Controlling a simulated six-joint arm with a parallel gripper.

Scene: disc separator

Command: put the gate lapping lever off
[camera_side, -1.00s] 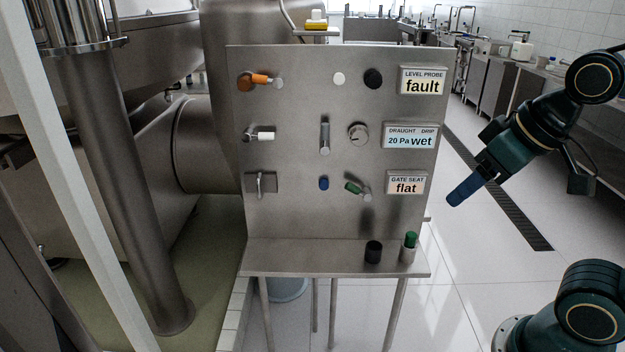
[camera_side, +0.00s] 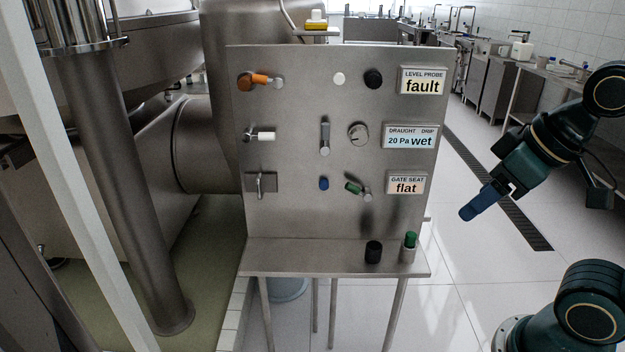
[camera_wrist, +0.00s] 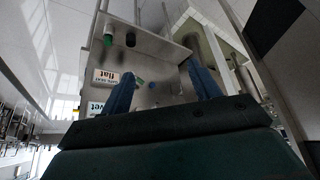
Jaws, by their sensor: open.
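A steel control panel (camera_side: 290,210) stands in the middle of the side view. A small lever with a green grip (camera_side: 354,187) sits low on it, just left of the GATE SEAT display (camera_side: 407,183), which reads "flat". The grip points up and left from its round pivot. No label naming the lever is legible. My gripper (camera_side: 470,212) is in free air right of the panel, apart from it. In the wrist view its two blue fingers (camera_wrist: 162,80) are spread with nothing held between them. The green grip (camera_wrist: 138,81) shows there beside one finger.
A blue button (camera_side: 323,183) is left of the green lever, with a metal lever (camera_side: 325,137) and a round knob (camera_side: 358,133) above. A black cylinder (camera_side: 373,252) and a green-capped one (camera_side: 410,246) stand on the shelf (camera_side: 310,260) below.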

